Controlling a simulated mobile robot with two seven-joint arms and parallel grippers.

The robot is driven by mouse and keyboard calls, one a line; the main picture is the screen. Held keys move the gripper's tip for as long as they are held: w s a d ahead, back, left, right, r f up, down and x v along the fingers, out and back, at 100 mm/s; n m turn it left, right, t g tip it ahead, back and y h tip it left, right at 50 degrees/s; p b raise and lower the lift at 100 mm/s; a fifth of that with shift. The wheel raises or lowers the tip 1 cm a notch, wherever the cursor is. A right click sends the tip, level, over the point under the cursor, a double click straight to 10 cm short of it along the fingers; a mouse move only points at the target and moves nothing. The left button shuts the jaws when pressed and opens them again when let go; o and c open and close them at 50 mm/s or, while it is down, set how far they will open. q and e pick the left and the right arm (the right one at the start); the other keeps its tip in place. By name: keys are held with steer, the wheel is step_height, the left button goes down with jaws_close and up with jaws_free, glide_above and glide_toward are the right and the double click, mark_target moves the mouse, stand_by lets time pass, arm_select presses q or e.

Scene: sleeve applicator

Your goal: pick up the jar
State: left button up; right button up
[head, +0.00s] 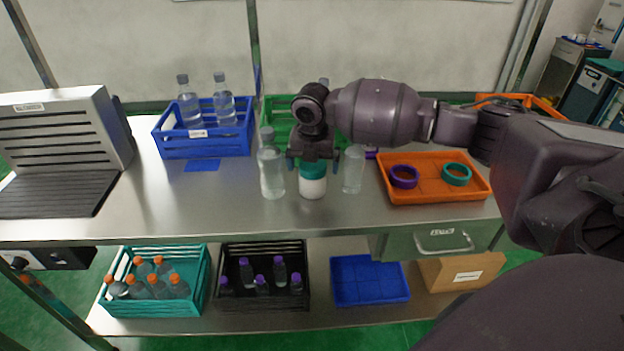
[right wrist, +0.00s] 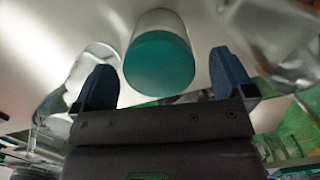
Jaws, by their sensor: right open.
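The jar (head: 313,186) has a white body and a teal lid, and stands upright on the steel table in the head view. In the right wrist view the jar's teal lid (right wrist: 159,63) shows between and beyond the fingertips. My right gripper (head: 313,170) is above the jar, pointing down, with a finger on each side of the lid in the head view. It is open in the right wrist view (right wrist: 165,80), and a gap shows between each finger and the lid. My left gripper is not in view.
A clear bottle (head: 271,170) stands close left of the jar and a clear container (head: 353,170) close right. An orange tray (head: 437,195) with purple and teal rings lies further right. A blue crate (head: 203,146) with two bottles and a green crate (head: 277,128) stand behind.

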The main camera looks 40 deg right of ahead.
steer(key=f, duration=0.3)
steer(key=shift+w, duration=0.2)
steer(key=shift+r, duration=0.1)
steer(key=c, duration=1.1)
steer(key=shift+d+r, duration=0.1)
steer(key=shift+r, duration=0.1)
